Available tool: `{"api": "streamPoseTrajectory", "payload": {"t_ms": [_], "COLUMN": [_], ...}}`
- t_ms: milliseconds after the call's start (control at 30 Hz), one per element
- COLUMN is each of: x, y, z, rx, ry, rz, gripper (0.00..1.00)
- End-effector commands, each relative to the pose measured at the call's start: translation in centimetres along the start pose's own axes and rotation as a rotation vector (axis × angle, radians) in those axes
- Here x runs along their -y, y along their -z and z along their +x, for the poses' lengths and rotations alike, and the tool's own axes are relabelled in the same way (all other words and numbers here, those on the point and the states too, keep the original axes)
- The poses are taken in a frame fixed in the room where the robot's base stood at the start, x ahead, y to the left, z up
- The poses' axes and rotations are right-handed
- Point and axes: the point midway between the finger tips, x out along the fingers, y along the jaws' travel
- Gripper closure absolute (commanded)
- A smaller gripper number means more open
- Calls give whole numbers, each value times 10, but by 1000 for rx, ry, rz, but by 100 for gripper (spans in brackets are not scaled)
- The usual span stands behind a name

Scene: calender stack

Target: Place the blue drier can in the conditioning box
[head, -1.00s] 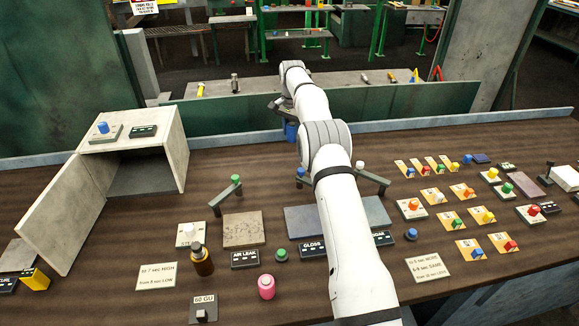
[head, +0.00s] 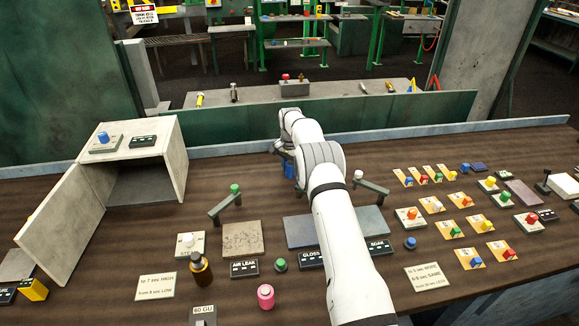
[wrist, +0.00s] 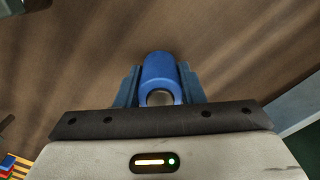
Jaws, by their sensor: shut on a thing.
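The blue drier can (wrist: 159,75) is between the jaws of my gripper (wrist: 158,92) in the wrist view, with its round, pale-centred end toward the camera. My gripper is shut on it, a finger on either side. In the head view the can (head: 289,169) is partly hidden behind my arm, near the middle back of the brown bench. The conditioning box appears to be the grey box (head: 176,160) at the left of the head view. Its door (head: 62,222) stands open to the left and its dark inside looks empty. The can is right of the box, outside it.
A bracket with a green knob (head: 226,205) stands between the box and my arm. A brown bottle (head: 201,270) and a pink cylinder (head: 265,296) stand in front. Several coloured-knob blocks fill the right side. Bare bench lies right of the box.

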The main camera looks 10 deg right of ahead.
Motion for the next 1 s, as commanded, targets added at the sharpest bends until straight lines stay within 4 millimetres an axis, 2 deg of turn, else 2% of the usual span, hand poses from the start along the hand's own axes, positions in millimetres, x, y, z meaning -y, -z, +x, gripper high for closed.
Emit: {"api": "streamPoseTrajectory", "payload": {"t_ms": [267,300,533,833,933,1000], "x": [0,0,0,0,1,1], "y": [0,0,0,0,1,1], "z": [3,2,2,-1,-8,-20], "rx": [-1,-1,-1,-1,-2,-3], "ry": [1,1,1,1,2,3], "rz": [0,0,0,0,0,0], "gripper": [89,64,45,43,43,43]}}
